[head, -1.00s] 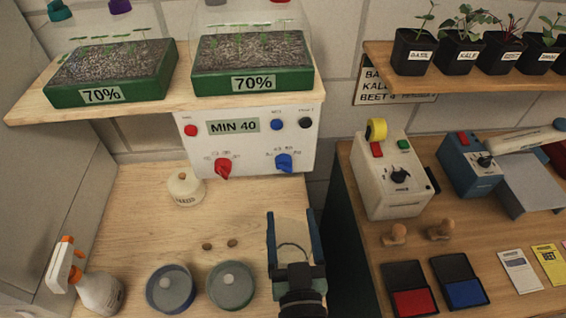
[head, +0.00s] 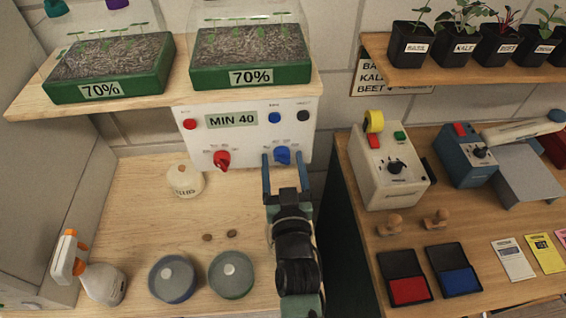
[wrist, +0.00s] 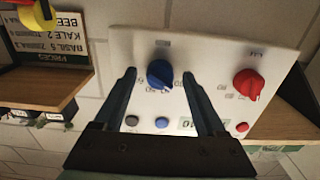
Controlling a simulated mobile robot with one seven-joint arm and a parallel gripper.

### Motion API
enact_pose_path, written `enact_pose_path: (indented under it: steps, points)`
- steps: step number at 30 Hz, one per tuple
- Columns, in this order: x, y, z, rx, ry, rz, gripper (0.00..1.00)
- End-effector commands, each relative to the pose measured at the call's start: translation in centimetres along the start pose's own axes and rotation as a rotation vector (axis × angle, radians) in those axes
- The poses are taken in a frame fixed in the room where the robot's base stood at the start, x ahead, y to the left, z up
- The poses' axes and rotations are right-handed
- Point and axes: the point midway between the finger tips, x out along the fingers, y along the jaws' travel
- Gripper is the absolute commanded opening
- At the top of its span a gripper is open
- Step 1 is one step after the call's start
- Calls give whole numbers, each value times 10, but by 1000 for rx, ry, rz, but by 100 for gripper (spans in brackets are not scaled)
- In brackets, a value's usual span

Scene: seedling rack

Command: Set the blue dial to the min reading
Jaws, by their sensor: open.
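The blue dial (head: 283,155) is on the right of the white control panel (head: 305,145). In the wrist view the blue dial (wrist: 160,74) lies between and beyond my fingertips, with marks around it too small to read. My gripper (head: 284,160) is open, its two blue fingers pointing at the dial, one to each side. In the wrist view my gripper (wrist: 158,78) shows nothing held, and I cannot tell whether a finger touches the dial. The panel's display (head: 232,120) reads "MIN 40".
A red dial (head: 222,160) sits left of the blue one, with red, blue and black buttons above. A shelf (head: 150,110) with two seedling trays overhangs the panel.

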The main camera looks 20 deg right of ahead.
Motion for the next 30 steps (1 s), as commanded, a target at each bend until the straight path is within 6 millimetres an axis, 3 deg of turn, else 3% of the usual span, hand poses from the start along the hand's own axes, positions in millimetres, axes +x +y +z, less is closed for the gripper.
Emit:
enact_pose_path:
  steps: [5,15,17,30]
  points:
    - [0,0,0,0,0,0,70]
    - [0,0,0,1,1,0,8]
    - [0,0,0,0,1,0,0]
    - [0,0,0,83,1,0,0]
